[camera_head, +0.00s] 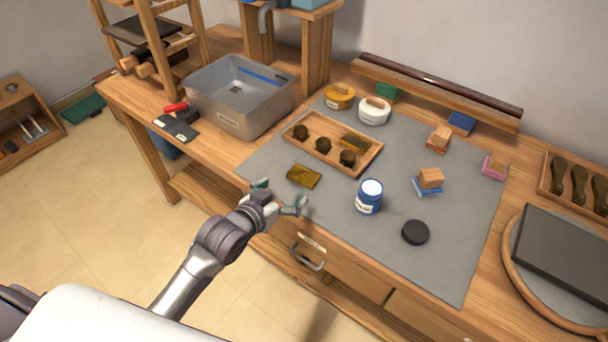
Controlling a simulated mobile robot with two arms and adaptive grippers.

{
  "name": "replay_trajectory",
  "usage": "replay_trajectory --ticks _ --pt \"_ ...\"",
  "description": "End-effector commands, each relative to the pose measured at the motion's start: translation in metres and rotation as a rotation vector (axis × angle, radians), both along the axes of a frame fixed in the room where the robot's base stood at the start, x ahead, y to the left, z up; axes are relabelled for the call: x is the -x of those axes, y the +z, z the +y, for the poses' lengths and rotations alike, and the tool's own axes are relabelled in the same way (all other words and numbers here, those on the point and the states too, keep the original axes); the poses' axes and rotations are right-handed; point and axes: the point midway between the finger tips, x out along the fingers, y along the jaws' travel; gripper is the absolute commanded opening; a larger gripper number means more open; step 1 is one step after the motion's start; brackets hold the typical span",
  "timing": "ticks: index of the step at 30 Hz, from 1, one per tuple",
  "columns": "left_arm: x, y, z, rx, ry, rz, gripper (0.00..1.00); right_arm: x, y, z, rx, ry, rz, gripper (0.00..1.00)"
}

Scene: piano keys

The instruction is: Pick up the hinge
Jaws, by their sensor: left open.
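A brass-coloured flat piece that looks like the hinge (303,176) lies on the grey mat (450,255), near the mat's left front edge. My right gripper is not in view.
A blue-and-white jar (369,196) and a black disc (415,232) stand on the mat to the right. The tray also holds several dark knobs (323,145). A drawer handle (308,258) juts from the bench front.

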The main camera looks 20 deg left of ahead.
Motion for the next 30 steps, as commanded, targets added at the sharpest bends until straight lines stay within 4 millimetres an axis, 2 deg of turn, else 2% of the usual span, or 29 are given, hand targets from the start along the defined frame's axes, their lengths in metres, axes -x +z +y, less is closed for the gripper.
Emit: replay_trajectory --ticks 3,11,21,30 --pt "-0.021 -0.008 -0.005 0.000 0.000 0.000 1.00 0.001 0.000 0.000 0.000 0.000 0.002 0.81" --pt "-0.040 -0.015 -0.010 -0.001 0.000 0.000 1.00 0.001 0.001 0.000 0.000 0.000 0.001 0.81" --pt "-0.082 -0.030 -0.016 -0.001 0.000 0.000 1.00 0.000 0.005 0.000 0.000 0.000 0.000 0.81" --pt "-0.084 -0.032 -0.017 -0.001 0.000 0.001 0.98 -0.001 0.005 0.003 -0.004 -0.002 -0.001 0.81"
